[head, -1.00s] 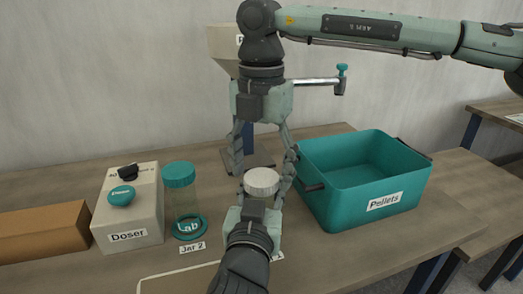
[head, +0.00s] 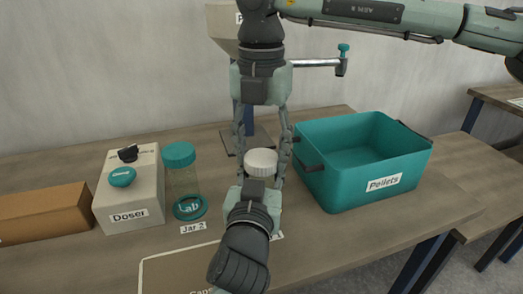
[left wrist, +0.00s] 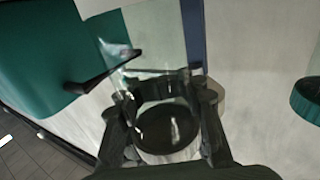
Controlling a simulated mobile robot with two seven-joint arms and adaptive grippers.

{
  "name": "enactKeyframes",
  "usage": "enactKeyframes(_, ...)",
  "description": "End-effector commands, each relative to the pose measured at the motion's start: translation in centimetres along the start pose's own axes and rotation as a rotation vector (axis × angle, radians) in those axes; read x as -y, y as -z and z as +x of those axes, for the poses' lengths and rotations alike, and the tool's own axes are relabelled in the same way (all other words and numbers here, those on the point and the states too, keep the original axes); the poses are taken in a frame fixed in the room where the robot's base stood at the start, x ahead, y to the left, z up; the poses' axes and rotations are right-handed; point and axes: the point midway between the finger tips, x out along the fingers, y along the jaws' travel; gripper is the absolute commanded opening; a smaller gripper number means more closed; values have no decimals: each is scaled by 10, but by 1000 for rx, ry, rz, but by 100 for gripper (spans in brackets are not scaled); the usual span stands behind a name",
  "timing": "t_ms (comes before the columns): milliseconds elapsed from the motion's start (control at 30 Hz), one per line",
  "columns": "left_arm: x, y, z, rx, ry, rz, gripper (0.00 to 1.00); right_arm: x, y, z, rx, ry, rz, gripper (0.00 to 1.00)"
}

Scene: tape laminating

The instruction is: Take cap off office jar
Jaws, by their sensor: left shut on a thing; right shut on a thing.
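A jar with a white ribbed cap (head: 262,162) stands upright between my two grippers in the head view. My right gripper (head: 264,150) comes down from above, with its fingers shut on the cap's sides. My left gripper (head: 261,181) reaches in from the front and is shut on the jar; its own body hides most of the jar and its fingertips. In the left wrist view, the clear jar (left wrist: 165,95) shows between the left fingers, with a dark round part at its near end. Its label is not readable.
A teal Pellets bin (head: 345,188) is close on the right. A hopper stand is behind.

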Motion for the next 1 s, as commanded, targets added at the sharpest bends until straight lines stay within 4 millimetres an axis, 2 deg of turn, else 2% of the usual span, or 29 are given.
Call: enactKeyframes(1000,0,0,0,0,0,0,0,0,0,-2,0,-1,-2629,16)
